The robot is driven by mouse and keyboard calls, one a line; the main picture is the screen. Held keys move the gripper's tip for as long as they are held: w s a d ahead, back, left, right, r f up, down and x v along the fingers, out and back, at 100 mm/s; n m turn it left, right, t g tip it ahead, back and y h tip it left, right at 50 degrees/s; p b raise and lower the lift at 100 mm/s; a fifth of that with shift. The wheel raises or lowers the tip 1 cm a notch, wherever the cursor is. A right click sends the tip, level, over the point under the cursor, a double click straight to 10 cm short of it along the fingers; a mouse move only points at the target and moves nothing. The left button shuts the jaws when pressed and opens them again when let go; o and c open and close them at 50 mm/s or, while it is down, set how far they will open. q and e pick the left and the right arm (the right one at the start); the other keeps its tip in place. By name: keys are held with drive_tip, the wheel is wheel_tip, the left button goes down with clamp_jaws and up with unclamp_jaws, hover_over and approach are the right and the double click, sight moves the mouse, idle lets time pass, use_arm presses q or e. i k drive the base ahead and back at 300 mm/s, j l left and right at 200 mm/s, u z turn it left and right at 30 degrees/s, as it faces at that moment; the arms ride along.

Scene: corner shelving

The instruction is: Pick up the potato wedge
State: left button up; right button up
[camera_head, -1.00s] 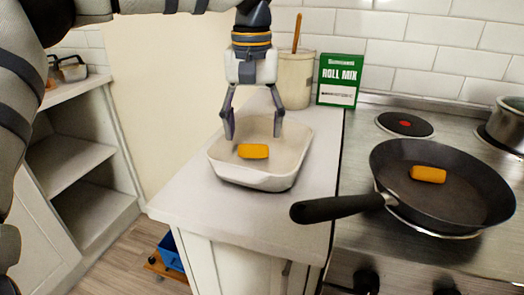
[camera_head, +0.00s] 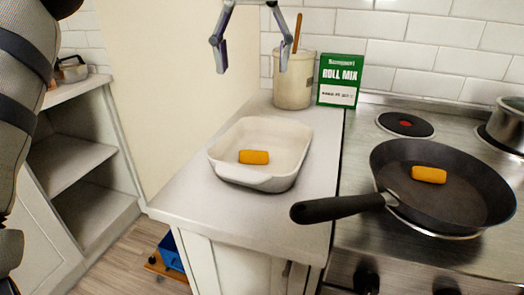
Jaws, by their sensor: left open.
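One orange-yellow potato wedge (camera_head: 254,157) lies in the white baking dish (camera_head: 245,178) on the counter. A second potato wedge (camera_head: 429,174) lies in the black frying pan (camera_head: 470,205) on the stove. My left gripper (camera_head: 251,62) is at the top of the view, above and behind the dish. Its two fingers are spread apart with nothing between them. Most of its body is cut off by the top edge. My right gripper is not in view.
A cream crock (camera_head: 291,88) with a wooden utensil and a green roll mix box (camera_head: 340,80) stand behind the dish. The pan's handle (camera_head: 338,208) reaches over the counter. A pot (camera_head: 508,125) stands at the right edge. The counter front is clear.

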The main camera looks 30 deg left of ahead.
sight(420, 172)
drive_tip(key=k, duration=1.5)
